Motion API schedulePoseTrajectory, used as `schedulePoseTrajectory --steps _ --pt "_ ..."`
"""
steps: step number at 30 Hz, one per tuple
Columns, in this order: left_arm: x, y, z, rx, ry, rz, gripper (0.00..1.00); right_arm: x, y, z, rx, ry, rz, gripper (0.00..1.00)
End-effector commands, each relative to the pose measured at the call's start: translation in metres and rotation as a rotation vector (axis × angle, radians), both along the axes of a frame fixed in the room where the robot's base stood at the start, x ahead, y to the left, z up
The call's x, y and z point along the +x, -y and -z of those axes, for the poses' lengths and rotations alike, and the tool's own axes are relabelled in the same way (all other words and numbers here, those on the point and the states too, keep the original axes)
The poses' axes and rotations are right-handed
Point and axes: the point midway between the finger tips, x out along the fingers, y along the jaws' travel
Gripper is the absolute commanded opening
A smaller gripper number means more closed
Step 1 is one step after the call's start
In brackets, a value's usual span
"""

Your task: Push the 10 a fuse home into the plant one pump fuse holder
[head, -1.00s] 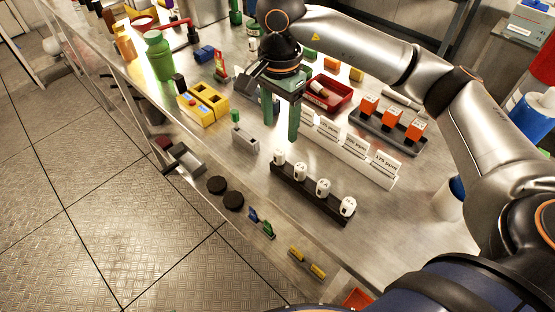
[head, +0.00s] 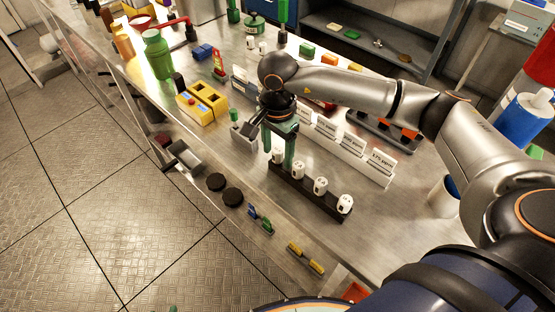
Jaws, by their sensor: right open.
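A small grey block (head: 244,139), which looks like the fuse holder, sits near the front edge of the bench. A small green piece (head: 234,115), perhaps the fuse, stands upright at its left end and sticks up above it. I cannot read a rating or tell how deep it sits. My left gripper is not in view.
A black strip with white knobs (head: 320,186) lies right of the gripper, with white label cards (head: 352,145) behind. A yellow two-bay block (head: 203,102) stands to the left. Dark round knobs (head: 232,197) and small coloured parts (head: 260,219) lie along the front.

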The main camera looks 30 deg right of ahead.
Motion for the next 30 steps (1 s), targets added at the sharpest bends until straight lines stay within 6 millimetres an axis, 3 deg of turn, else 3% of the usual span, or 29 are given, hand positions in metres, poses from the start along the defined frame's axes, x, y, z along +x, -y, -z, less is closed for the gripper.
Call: schedulePoseTrajectory --steps 2,18,30 --pt "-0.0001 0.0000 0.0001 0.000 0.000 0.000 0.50 0.0000 -0.0002 -0.0003 0.000 0.000 0.000 0.62" --pt "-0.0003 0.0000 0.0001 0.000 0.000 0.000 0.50 0.0000 -0.0002 -0.0008 0.000 0.000 0.000 0.01" --pt "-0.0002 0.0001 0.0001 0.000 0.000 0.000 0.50 0.0002 -0.0002 -0.0010 0.000 0.001 0.000 0.00"
